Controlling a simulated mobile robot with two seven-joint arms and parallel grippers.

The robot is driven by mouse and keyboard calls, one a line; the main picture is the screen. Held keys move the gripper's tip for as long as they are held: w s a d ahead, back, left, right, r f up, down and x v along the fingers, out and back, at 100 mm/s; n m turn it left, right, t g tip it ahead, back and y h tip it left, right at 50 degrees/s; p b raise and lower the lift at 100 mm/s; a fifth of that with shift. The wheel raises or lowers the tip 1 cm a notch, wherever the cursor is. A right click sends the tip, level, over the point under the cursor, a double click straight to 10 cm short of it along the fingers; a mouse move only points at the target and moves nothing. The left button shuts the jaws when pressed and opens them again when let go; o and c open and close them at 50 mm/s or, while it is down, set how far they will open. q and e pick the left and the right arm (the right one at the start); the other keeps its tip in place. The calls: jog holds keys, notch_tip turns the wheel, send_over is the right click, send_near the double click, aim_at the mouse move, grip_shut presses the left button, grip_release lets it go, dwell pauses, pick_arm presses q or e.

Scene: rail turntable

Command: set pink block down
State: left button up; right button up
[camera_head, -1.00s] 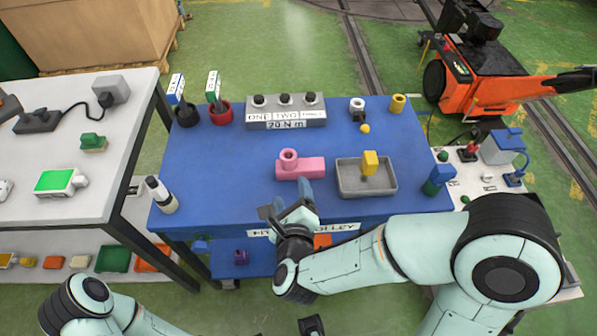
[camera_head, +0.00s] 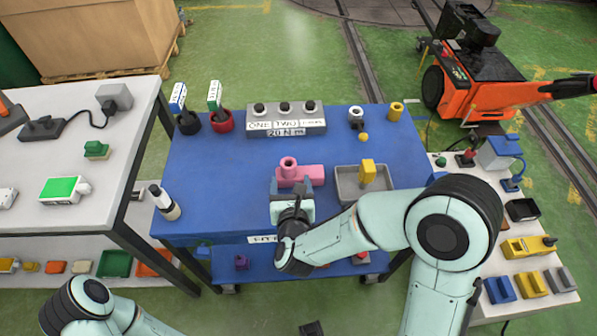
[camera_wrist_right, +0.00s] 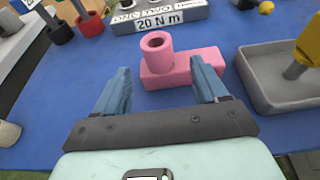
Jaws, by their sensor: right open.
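The pink block (camera_head: 313,174) rests on the blue table top, a bar with an upright hollow stub at its left end. It also shows in the right wrist view (camera_wrist_right: 185,70). My right gripper (camera_head: 291,187) is open at the near side of the block. In the right wrist view its two blue fingers (camera_wrist_right: 160,75) are spread with nothing held between them. The block lies just beyond the fingertips, its right end reaching past the right finger. I cannot tell whether a finger touches it. My left arm shows at the lower left, its gripper out of sight.
A grey tray (camera_head: 345,194) with a yellow-headed piece (camera_head: 367,171) stands right of the block. A grey labelled stand (camera_head: 286,127) is behind it. Red (camera_head: 222,122) and black cups stand at back left, a white bottle (camera_head: 164,202) at front left. The table's left middle is clear.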

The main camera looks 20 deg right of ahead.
aim_at(289, 172)
jog(key=p+x, duration=0.2)
jog(key=x, duration=0.4)
jog(key=shift+a+r, duration=0.1)
grip_shut()
